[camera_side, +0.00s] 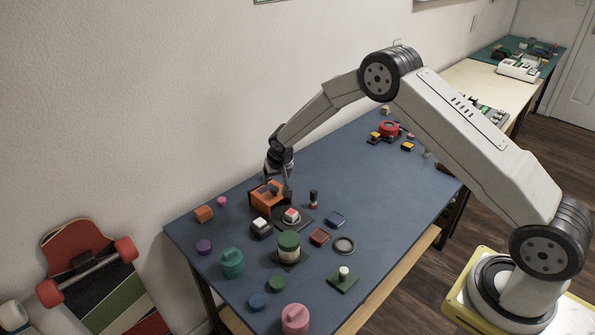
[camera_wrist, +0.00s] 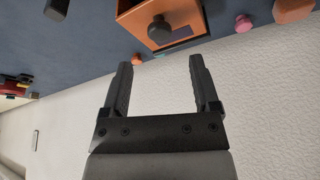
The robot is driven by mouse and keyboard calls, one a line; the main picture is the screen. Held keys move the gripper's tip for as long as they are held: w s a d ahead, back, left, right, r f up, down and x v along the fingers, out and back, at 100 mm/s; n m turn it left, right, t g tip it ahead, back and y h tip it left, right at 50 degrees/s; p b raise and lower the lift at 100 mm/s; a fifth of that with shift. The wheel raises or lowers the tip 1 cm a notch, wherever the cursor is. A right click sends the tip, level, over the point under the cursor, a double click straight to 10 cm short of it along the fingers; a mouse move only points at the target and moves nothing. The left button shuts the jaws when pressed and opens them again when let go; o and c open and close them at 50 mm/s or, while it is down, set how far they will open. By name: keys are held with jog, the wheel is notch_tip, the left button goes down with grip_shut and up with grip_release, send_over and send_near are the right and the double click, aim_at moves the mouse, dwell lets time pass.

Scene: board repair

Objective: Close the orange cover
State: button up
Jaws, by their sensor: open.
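The orange cover (camera_side: 264,202) is in the side view near the back left part of the blue table, beside the wall. In the wrist view the orange cover (camera_wrist: 190,14) shows at the top with a dark knob (camera_wrist: 160,29) on it. My gripper (camera_side: 278,190) points down at the orange cover, its fingers close to it. In the wrist view my gripper (camera_wrist: 166,62) is open, with nothing between its fingers, and the knob lies beyond the fingertips. I cannot tell how far the cover stands open or whether a finger touches it.
A black block with a white button (camera_side: 261,226) and a red-topped button on a dark plate (camera_side: 292,216) stand just in front. A green-lidded jar (camera_side: 289,246) and a dark upright peg (camera_side: 313,198) are near.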

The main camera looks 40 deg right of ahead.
aim_at(274, 188)
jog(key=shift+x, duration=2.8)
grip_shut()
jog(key=shift+a, duration=0.1)
